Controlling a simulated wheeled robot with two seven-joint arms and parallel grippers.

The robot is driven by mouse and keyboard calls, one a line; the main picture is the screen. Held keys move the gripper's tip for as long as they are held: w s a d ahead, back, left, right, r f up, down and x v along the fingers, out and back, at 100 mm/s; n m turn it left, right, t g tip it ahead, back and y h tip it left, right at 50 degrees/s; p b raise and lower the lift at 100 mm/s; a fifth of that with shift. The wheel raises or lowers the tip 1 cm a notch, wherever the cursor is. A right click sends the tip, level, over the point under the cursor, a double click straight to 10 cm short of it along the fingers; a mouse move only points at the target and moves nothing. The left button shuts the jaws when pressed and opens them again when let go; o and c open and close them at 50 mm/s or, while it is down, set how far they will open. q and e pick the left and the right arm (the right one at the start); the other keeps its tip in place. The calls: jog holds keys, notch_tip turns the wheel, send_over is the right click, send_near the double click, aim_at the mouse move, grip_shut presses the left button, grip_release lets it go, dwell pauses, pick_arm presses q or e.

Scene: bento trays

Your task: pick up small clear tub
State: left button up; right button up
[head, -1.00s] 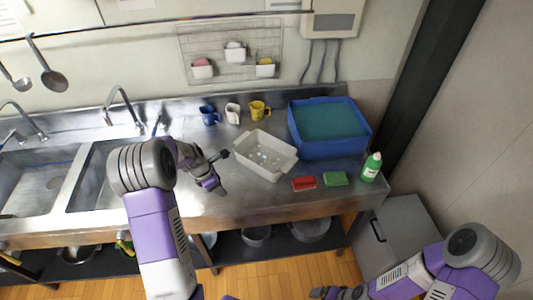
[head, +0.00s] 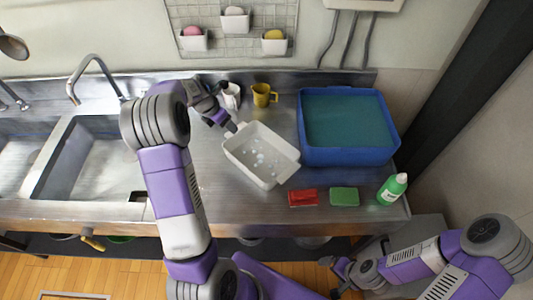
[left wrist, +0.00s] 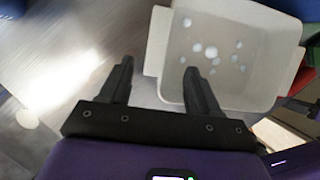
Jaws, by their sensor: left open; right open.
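The small clear tub (head: 238,158), whitish with handle tabs at its ends and white bubbles inside, sits on the steel counter. It also shows in the left wrist view (left wrist: 230,88). My left gripper (head: 229,124) is open at the tub's upper-left handle end. In the left wrist view, my left gripper (left wrist: 158,66) has one finger outside the tub and the other over its inside, with the handle side ahead between them. Contact cannot be told. My right gripper (head: 335,277) is open and empty, low at the right, away from the counter.
A blue basin (head: 350,157) stands right of the tub. A yellow mug (head: 262,95) and a white mug (head: 232,95) stand behind. Sinks (head: 85,160) are left.

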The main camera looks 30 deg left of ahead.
pick_arm(q)
jog(key=x, duration=0.1)
jog(key=b+x, duration=0.1)
jog(key=x, duration=0.1)
jog(key=shift+w+a+f, duration=0.1)
jog(key=shift+w+a, duration=0.05)
jog(key=shift+w, duration=0.2)
jog(key=shift+f, duration=0.55)
jog(key=b+x, duration=0.1)
jog(key=x, duration=0.4)
grip_shut()
pick_arm(e)
jog(key=f, duration=0.1)
jog(key=w+f, duration=0.1)
jog(key=f, duration=0.1)
jog(key=shift+f, duration=0.1)
